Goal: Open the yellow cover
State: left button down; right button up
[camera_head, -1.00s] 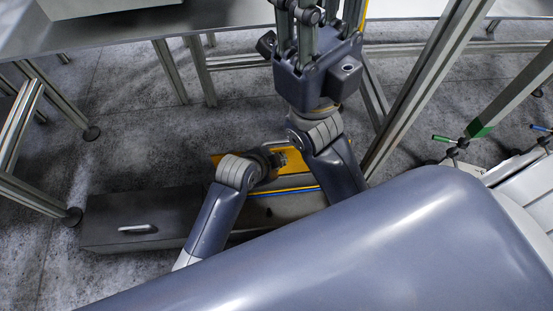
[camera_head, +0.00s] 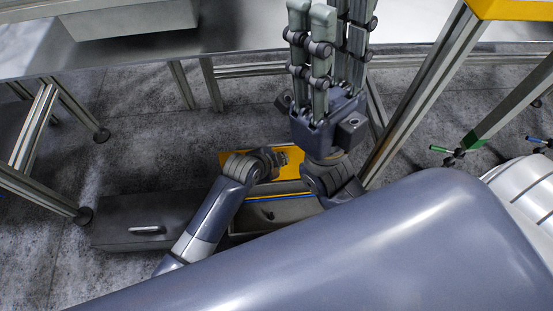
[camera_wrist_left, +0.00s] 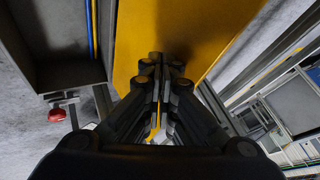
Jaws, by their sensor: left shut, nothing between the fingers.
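A flat yellow panel, the yellow cover (camera_wrist_left: 190,40), fills the upper middle of the left wrist view, straight beyond my fingertips. A dark shadow lies on it; I cannot tell whether the fingers touch it. A yellow edge (camera_head: 510,8) shows at the top right of the head view; I cannot tell if it is the same cover.
A metal table (camera_head: 190,50) with a grey box (camera_head: 130,15) spans the top left. A metal frame post (camera_head: 415,95) slants right of my gripper. Green (camera_head: 447,150) and blue (camera_head: 538,140) handles are at the right. A red knob (camera_wrist_left: 57,115) shows left in the wrist view.

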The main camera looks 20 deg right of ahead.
pick_arm(q)
jog(key=v, duration=1.2)
jog(key=shift+f, duration=0.1)
